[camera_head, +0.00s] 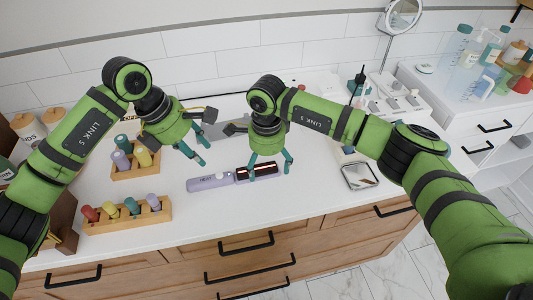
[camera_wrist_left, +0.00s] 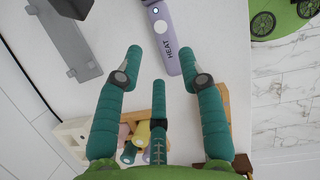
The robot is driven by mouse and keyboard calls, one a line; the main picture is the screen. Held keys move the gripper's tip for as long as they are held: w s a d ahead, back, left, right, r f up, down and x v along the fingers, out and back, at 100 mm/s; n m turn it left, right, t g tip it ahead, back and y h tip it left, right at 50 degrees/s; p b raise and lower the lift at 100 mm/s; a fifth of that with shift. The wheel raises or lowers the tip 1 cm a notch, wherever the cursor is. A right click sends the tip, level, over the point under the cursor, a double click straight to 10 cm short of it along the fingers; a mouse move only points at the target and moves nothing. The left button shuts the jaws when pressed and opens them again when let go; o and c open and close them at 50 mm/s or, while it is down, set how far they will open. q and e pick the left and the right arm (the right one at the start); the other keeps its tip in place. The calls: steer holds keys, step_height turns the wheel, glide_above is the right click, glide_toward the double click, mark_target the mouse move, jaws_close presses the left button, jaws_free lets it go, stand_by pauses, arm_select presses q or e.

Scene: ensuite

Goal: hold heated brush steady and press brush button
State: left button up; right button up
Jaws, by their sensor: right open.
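The heated brush (camera_head: 210,182) lies flat on the white counter, with a lavender handle to the left and a dark, red-lit head to the right. In the left wrist view its handle (camera_wrist_left: 169,42) shows the word HEAT and a round, pale button (camera_wrist_left: 155,10). My left gripper (camera_head: 195,158) is open and empty, above the counter just behind the handle's left end. In the left wrist view its fingers (camera_wrist_left: 162,58) are spread, with the handle end near them. My right gripper (camera_head: 269,172) is open, with its fingers at the brush's head; contact is unclear.
A wooden rack of coloured rollers (camera_head: 127,222) stands front left, with another rack (camera_head: 135,174) behind it. A grey flat plate (camera_head: 215,131) lies behind the grippers. The counter in front of the brush is clear.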

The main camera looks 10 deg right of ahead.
steer(key=shift+f, duration=0.95)
steer(key=c, duration=1.5)
arm_select(q)
jaws_close()
arm_select(e)
steer(key=shift+f, duration=0.1)
steer(key=shift+s, duration=0.1)
arm_select(q)
steer(key=n+t+h, duration=0.4)
steer(key=n+t, duration=0.1)
glide_above(218, 179)
steer(key=shift+f, duration=3.4)
